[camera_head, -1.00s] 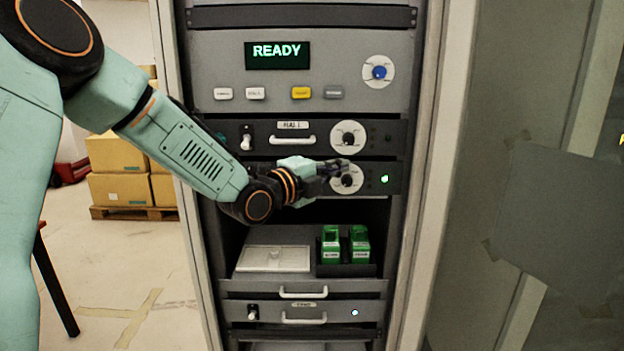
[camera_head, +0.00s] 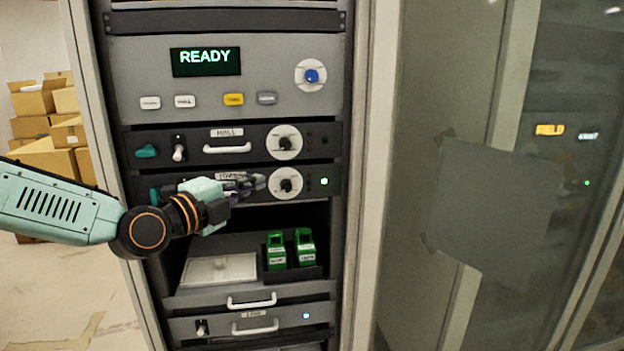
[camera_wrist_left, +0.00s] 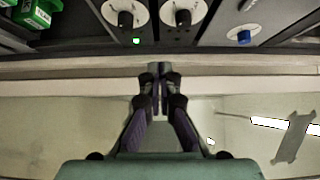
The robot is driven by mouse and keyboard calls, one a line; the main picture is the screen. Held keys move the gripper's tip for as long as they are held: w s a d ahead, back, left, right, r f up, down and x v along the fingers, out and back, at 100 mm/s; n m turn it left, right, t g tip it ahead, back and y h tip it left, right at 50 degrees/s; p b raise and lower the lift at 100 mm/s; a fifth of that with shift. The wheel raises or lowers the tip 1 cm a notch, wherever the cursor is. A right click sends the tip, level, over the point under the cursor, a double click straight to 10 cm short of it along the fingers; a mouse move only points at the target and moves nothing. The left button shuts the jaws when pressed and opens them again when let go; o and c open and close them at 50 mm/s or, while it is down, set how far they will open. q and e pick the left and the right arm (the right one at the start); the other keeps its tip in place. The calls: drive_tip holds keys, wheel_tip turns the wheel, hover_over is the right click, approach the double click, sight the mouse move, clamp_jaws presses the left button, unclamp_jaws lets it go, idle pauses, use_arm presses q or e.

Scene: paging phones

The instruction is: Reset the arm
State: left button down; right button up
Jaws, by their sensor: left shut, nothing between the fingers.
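My left gripper (camera_head: 256,184) reaches in from the left in front of the rack, its fingers pointing right. It is shut and empty, just left of the white dial with a black knob (camera_head: 286,185) on the lower black panel (camera_head: 311,195). It partly hides that panel's label and handle. In the wrist view the fingertips (camera_wrist_left: 160,72) are together, with nothing between them, and the dials show beyond, at the top. My right gripper is not in view.
The rack has a display reading READY (camera_head: 206,62), a blue knob (camera_head: 312,76), and a HALL panel (camera_head: 320,140). Two green handsets (camera_head: 277,252) stand on a lower shelf. A glass door (camera_head: 450,300) is at right; boxes (camera_head: 45,155) are at left.

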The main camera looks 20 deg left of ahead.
use_arm(q)
drive_tip(key=s+d+f+n+g+y+b, duration=0.1)
drive_tip(key=s+d+f+n+g+b, duration=0.15)
drive_tip(key=s+f+n, duration=0.65)
drive_tip(key=d+f+n+g+y+b, duration=0.15)
drive_tip(key=f+n+g+b, duration=0.35)
drive_tip(key=f, duration=0.9)
drive_tip(key=s+d+f+n+g, duration=0.25)
drive_tip(key=s+f+n, duration=0.25)
drive_tip(key=f+n, duration=0.5)
drive_tip(key=s+d+f+m+g+y+b, duration=0.2)
drive_tip(key=s+f+g+b, duration=0.5)
drive_tip(key=s+f, duration=1.7)
drive_tip(key=shift+s+d+f+m+b, duration=0.35)
drive_tip(key=shift+s+d+m+b, duration=0.1)
drive_tip(key=shift+s+d, duration=0.1)
